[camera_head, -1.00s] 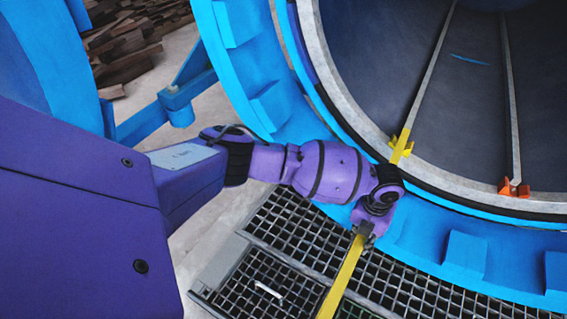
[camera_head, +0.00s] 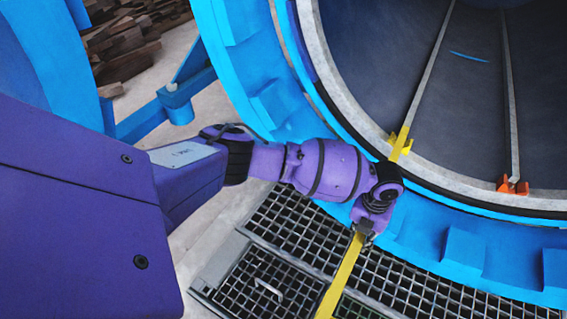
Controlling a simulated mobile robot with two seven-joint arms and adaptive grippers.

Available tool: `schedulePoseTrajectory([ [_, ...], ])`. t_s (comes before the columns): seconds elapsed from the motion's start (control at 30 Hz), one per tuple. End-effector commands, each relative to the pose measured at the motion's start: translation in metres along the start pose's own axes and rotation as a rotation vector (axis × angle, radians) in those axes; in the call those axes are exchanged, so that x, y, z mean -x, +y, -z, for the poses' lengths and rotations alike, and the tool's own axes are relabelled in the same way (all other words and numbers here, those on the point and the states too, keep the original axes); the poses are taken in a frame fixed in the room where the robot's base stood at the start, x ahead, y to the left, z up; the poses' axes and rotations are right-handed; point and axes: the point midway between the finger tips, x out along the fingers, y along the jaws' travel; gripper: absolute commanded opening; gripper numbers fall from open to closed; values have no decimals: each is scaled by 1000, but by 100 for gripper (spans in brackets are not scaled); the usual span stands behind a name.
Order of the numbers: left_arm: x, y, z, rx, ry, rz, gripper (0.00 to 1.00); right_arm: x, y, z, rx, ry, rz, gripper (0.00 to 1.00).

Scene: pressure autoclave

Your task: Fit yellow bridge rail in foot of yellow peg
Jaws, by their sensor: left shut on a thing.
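The yellow bridge rail (camera_head: 343,277) is a flat yellow bar. It runs from my left gripper (camera_head: 362,233) down to the bottom edge of the picture, over the floor grating. My left gripper is shut on it near its upper end. A yellow fitting (camera_head: 401,144), which looks like the yellow peg, sits at the autoclave's lower rim, at the end of the left inner rail. My wrist hides the stretch between the gripper and this fitting, so I cannot tell whether the bar touches it. My right gripper is not in view.
The blue autoclave ring (camera_head: 430,246) with its lugs curves around the open mouth. Inside are two grey rails, the right one ending at an orange fitting (camera_head: 512,187). A metal grating (camera_head: 300,230) covers the floor. Wood pieces (camera_head: 125,45) lie at upper left.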

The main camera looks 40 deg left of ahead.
Motion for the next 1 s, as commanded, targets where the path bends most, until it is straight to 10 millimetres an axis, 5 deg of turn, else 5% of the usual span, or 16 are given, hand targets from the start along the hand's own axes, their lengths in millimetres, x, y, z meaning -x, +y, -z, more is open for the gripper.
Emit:
schedulePoseTrajectory([
  [1.0, -6, -2, -2, -1, -5, 4, 0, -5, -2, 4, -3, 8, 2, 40],
])
